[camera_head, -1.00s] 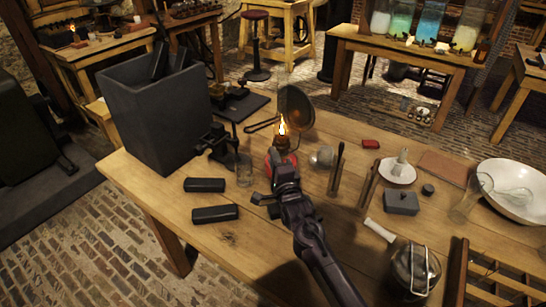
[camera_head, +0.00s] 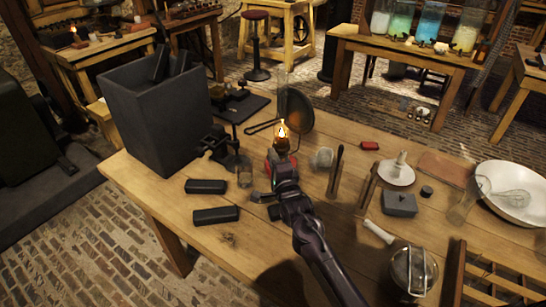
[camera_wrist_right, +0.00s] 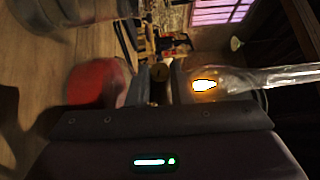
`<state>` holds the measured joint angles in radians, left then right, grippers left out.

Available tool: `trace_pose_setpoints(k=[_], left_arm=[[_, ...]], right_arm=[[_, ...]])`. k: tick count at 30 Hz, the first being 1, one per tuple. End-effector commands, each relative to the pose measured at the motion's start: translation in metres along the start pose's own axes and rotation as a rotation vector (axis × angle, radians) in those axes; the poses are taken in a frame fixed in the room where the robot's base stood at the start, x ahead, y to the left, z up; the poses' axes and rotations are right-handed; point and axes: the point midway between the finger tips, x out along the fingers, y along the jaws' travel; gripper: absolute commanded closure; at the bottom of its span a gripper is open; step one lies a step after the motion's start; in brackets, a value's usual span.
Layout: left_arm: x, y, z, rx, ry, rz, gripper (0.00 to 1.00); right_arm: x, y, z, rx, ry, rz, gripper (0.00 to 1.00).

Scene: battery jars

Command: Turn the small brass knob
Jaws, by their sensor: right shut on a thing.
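An oil lamp with a red base (camera_head: 269,165) stands on the wooden table, its flame (camera_head: 282,131) lit. My right gripper (camera_head: 283,172) reaches in from the front and covers part of the lamp. In the right wrist view the red base (camera_wrist_right: 96,84) lies left and the glowing flame (camera_wrist_right: 204,86) right. The small brass knob (camera_wrist_right: 158,72) shows dimly between them, at the jaws. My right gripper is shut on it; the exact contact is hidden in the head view. My left gripper is out of view.
A dark square jar (camera_head: 155,120) stands left of the lamp, and two black blocks (camera_head: 206,186) lie in front of it. A long-handled dark pan (camera_head: 300,110) is behind the lamp. A grey box (camera_head: 400,204) and a white bowl (camera_head: 510,190) are to the right.

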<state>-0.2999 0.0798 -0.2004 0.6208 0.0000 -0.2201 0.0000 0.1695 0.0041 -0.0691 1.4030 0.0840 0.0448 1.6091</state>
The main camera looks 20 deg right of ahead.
Motion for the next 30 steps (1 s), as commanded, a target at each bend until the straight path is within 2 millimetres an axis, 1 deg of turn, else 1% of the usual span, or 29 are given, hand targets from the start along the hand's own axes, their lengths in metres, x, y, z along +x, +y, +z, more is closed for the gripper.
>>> trace_pose_setpoints(k=[1,7,12,18,24,30], left_arm=[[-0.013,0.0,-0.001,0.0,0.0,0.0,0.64],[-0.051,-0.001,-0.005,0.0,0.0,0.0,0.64],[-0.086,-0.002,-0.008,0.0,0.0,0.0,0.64],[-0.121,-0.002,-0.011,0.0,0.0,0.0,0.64],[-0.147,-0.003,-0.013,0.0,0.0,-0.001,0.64],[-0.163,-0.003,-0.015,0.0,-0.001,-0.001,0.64]], right_arm=[[0.0,-0.007,0.0,-0.008,0.002,0.021,1.0],[0.001,-0.014,0.001,-0.068,0.001,0.145,1.0],[0.002,-0.019,0.002,-0.137,0.0,0.284,1.0],[0.003,-0.021,0.003,-0.224,-0.002,0.454,1.0],[0.005,-0.021,0.004,-0.311,-0.002,0.623,1.0],[0.009,-0.022,0.005,-0.398,-0.003,0.791,1.0]])
